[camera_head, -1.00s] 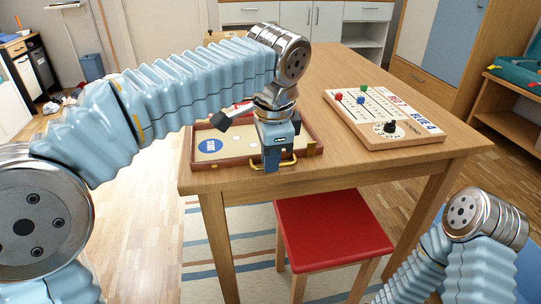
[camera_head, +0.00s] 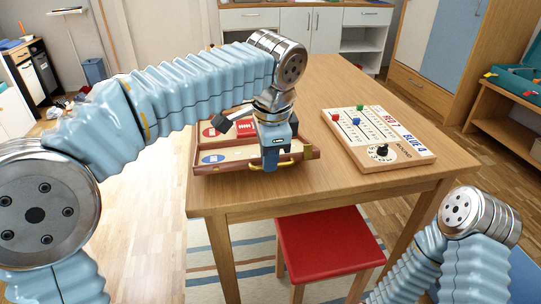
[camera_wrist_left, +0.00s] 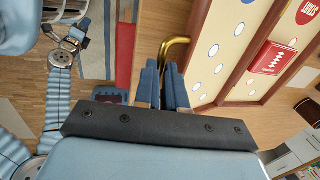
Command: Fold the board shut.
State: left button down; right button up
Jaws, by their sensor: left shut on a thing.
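The board is a wooden folding game board (camera_head: 199,170) at the table's near left corner, open, with its near half tilted up from the table. The near half has a blue oval and white spots; the far half shows a red oval and a red panel. In the left wrist view the board (camera_wrist_left: 238,75) lies to the right of the fingers. My left gripper (camera_head: 270,168) is shut on the brass handle (camera_head: 287,163) at the front edge; the handle (camera_wrist_left: 171,45) shows at the fingertips in the wrist view. My right gripper (camera_wrist_left: 82,33) appears small in the wrist view, its jaws unclear.
A wooden scoreboard (camera_head: 397,160) with coloured beads and a dial lies on the right of the table (camera_head: 330,185). A red stool (camera_head: 328,245) stands below the front edge. The tabletop between the board and the scoreboard is clear.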

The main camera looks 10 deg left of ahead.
pick_arm(q)
jog(key=shift+w+a+r+p, duration=0.1)
jog(key=shift+w+a+r, duration=0.1)
jog(key=shift+w+r, duration=0.5)
jog(key=shift+w+a+r+p, duration=0.15)
jog(key=shift+w+r, duration=0.2)
jog(key=shift+r, duration=0.7)
jog(key=shift+w+a+r+p, duration=0.1)
jog(key=shift+w+a+r, duration=0.1)
jog(key=shift+w+r, duration=0.5)
jog(key=shift+s+r, duration=0.15)
